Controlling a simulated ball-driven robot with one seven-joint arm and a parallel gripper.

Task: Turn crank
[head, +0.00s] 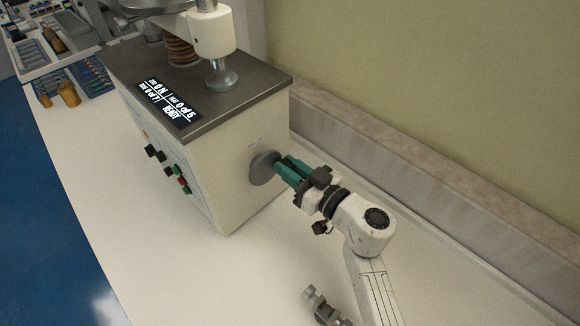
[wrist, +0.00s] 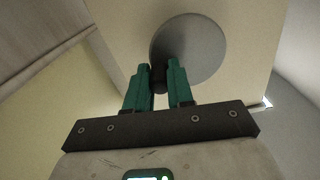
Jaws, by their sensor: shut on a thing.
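The hardness tester (head: 235,160) is a cream box with a dark grey top, standing on the white bench. Its crank shows as a round grey disc (head: 263,167) on the right side face; the disc also shows in the wrist view (wrist: 190,50). A small dark crank handle (wrist: 159,78) stands out near the disc's lower left edge in the wrist view. My gripper (head: 283,170), with green fingers, is at the disc and shut on the handle, with a finger on each side of it in the wrist view (wrist: 161,75). In the head view the fingers hide the handle.
A grey metal part (head: 322,305) lies on the bench at the bottom. Trays of tools (head: 88,76) stand at the upper left. A wall ledge (head: 400,180) runs behind my arm.

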